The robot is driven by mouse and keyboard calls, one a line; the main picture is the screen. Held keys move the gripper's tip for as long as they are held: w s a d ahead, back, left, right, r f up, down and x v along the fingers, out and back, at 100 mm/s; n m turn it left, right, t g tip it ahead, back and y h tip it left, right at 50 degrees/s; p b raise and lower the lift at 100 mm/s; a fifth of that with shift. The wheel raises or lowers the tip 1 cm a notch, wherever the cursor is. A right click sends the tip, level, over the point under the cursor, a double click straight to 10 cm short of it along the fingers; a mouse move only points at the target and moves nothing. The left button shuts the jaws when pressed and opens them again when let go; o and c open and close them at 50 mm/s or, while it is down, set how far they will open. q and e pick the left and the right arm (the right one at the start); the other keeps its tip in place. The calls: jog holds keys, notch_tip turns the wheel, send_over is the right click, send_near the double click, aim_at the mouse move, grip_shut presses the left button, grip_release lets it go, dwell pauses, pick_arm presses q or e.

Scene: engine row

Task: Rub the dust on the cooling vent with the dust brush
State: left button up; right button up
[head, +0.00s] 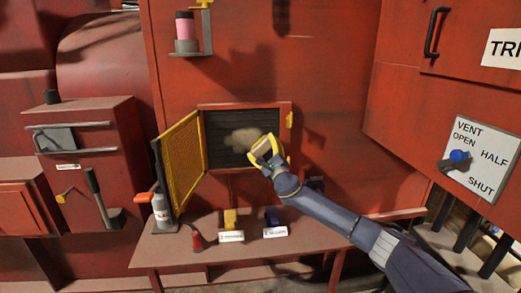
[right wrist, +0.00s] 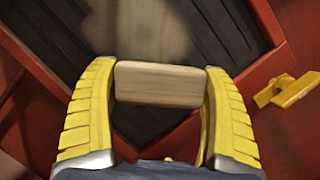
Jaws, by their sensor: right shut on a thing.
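The cooling vent (head: 220,119) is a dark slatted opening in the red wall, in the middle of the head view. A tan patch of dust (head: 240,138) lies on its slats; it also shows, blurred, at the top of the right wrist view (right wrist: 150,28). My right gripper (head: 266,149) is at the vent's lower right, beside the dust. Its yellow fingers are shut on a pale wooden block, the dust brush (right wrist: 158,85). The bristles are hidden, so I cannot tell whether they touch the vent. My left gripper is not in view.
A yellow mesh door (head: 182,160) stands open left of the vent. A yellow latch (head: 290,119) sits on the right frame. A vent dial (head: 458,157) is at right.

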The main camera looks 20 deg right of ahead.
jog(key=shift+d+r, duration=0.15)
jog(key=shift+r, duration=0.65)
jog(key=shift+w+a+f, duration=0.1)
jog(key=shift+w+a, duration=0.15)
jog(key=shift+a, duration=0.75)
jog(key=shift+w+a, duration=0.2)
jog(key=shift+a, duration=0.8)
jog(key=shift+w+a, duration=0.4)
jog(key=shift+a, duration=0.8)
jog(key=shift+w+a, duration=0.4)
jog(key=shift+a, duration=0.85)
jog(key=shift+w+a, duration=0.4)
jog(key=shift+a, duration=0.8)
jog(key=shift+a, duration=0.1)
